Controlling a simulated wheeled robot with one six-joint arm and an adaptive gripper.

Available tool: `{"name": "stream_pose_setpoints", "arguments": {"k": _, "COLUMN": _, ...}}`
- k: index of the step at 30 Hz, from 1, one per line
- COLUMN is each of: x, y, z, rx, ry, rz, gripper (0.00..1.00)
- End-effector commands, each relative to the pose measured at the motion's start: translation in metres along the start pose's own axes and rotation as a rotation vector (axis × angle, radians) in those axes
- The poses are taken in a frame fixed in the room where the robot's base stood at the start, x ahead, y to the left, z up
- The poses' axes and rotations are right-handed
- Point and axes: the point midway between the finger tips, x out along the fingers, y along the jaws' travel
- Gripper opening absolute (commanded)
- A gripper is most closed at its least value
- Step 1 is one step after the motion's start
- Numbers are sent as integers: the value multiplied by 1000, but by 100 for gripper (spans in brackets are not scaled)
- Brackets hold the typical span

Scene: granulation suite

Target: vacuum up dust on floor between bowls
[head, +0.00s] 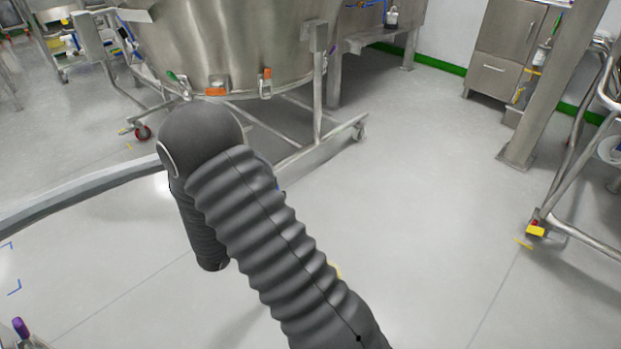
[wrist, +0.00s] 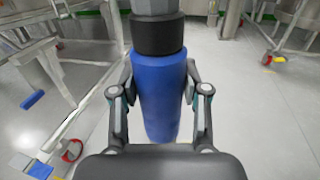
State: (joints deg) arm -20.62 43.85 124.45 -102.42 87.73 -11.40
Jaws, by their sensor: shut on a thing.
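In the wrist view my gripper (wrist: 160,118) is shut around a blue cylindrical tool (wrist: 158,75) with a black collar and a grey faceted end. The tool's working end is not clear. In the head view my dark ribbed arm hides the gripper and nearly all of the tool. A large stainless bowl (head: 225,45) on a wheeled frame stands at the top of the head view, beyond my arm. The pale grey floor (head: 420,230) is open to the right of my arm. I cannot make out dust on it.
A metal post (head: 545,90) and tubular frame (head: 575,190) stand right. Steel cabinets (head: 505,50) line the back wall.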

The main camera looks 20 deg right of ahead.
Motion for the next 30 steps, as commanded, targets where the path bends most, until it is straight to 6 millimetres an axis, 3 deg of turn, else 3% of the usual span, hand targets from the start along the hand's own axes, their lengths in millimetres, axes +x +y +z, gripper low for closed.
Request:
{"name": "stream_pose_setpoints", "arguments": {"k": 9, "x": 68, "y": -47, "z": 15, "rx": 4, "ry": -9, "rz": -236, "gripper": 0}}
{"name": "stream_pose_setpoints", "arguments": {"k": 15, "x": 96, "y": -72, "z": 21, "rx": 3, "ry": -8, "rz": -343, "gripper": 0}}
{"name": "stream_pose_setpoints", "arguments": {"k": 23, "x": 106, "y": -83, "z": 19, "rx": 1, "ry": -6, "rz": -386, "gripper": 0}}
{"name": "stream_pose_setpoints", "arguments": {"k": 30, "x": 106, "y": -82, "z": -4, "rx": -1, "ry": -5, "rz": -385, "gripper": 0}}
